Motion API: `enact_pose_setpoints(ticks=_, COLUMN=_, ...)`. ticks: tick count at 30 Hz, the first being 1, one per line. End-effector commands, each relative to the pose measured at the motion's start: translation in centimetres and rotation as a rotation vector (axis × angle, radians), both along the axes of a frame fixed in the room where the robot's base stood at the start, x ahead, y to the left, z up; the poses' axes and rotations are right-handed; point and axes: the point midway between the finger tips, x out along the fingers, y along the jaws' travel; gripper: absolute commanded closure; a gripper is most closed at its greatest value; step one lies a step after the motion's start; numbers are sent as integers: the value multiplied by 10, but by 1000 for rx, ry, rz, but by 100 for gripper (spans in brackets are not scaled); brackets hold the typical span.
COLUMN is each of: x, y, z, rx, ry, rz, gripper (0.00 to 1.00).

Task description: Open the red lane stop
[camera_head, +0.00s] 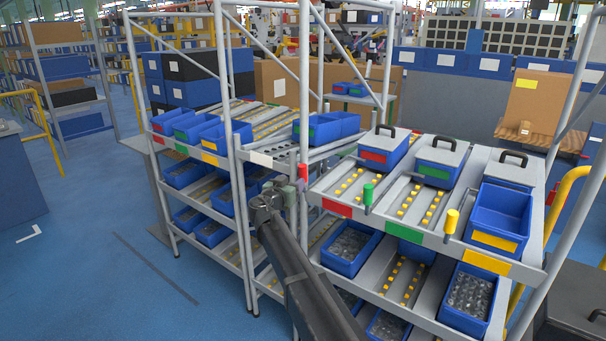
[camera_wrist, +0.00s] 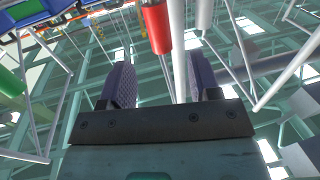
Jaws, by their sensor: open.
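The red lane stop (camera_head: 304,173) is an upright red handle at the front left corner of the right rack, beside a grey upright post. It also shows in the wrist view (camera_wrist: 156,28), top centre, beyond my fingers. My gripper (camera_head: 291,188) is just left of and below the red handle, close to it; whether they touch cannot be told in the head view. In the wrist view my gripper (camera_wrist: 160,80) has its fingers apart with nothing held between them. The red-labelled lane (camera_head: 352,188) holds yellow rollers, with a lidded blue bin (camera_head: 381,152) at its upper end.
A green lane stop (camera_head: 368,193) and a yellow lane stop (camera_head: 451,221) stand along the same front edge to the right. Grey rack posts (camera_head: 240,170) stand close on the left of my gripper. Blue bins fill the lower shelves. The blue floor at left is clear.

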Motion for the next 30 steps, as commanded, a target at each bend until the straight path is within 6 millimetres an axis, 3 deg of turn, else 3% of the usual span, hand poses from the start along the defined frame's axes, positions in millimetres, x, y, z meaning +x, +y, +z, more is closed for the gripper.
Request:
enact_pose_setpoints(ticks=3, x=30, y=-11, z=0, rx=0, ry=1, rz=-4, gripper=43)
enact_pose_setpoints(ticks=9, x=68, y=-27, z=0, rx=-1, ry=1, rz=-2, gripper=43)
enact_pose_setpoints(ticks=13, x=78, y=-33, z=0, rx=-1, ry=1, rz=-3, gripper=43)
enact_pose_setpoints(ticks=20, x=79, y=-34, z=0, rx=-1, ry=1, rz=-3, gripper=43)
enact_pose_setpoints(ticks=30, x=79, y=-34, z=0, rx=-1, ry=1, rz=-3, gripper=92)
